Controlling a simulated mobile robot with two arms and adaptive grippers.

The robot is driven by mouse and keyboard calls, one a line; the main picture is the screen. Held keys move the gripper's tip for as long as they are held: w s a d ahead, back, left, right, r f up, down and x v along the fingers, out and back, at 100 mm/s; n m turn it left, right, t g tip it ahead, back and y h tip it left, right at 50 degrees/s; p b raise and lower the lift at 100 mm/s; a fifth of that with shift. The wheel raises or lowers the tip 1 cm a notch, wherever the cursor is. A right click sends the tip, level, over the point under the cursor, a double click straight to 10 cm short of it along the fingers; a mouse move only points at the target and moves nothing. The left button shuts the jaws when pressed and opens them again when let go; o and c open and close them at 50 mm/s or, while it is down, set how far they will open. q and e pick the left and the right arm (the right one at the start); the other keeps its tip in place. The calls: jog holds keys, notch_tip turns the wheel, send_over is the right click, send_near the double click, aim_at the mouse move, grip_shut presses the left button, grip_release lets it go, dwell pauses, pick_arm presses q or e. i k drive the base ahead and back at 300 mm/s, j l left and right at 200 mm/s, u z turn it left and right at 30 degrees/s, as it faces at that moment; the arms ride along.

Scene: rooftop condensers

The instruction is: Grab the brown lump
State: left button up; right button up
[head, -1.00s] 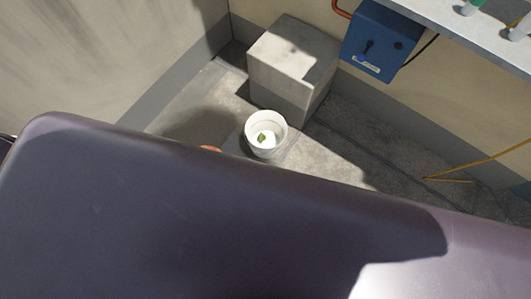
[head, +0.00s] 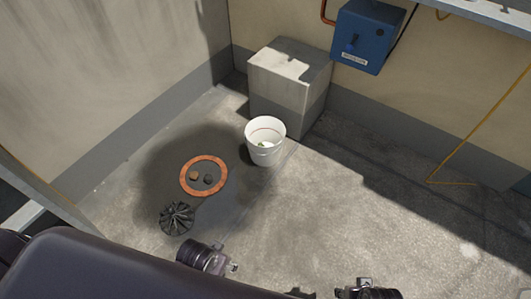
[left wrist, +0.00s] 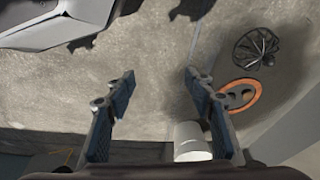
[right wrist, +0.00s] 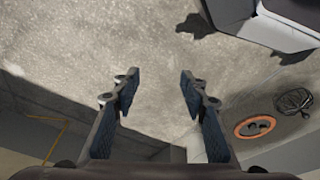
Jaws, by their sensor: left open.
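The brown lump (head: 194,175) lies on the floor inside an orange ring (head: 222,187), just left of a dark lump (head: 208,179).
A black domed strainer (head: 177,218) lies in front of the ring. A blue box (head: 366,35) hangs on the wall. Floor to the right is clear.

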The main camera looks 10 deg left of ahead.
aim_at(194, 175)
jog(key=u, duration=1.25)
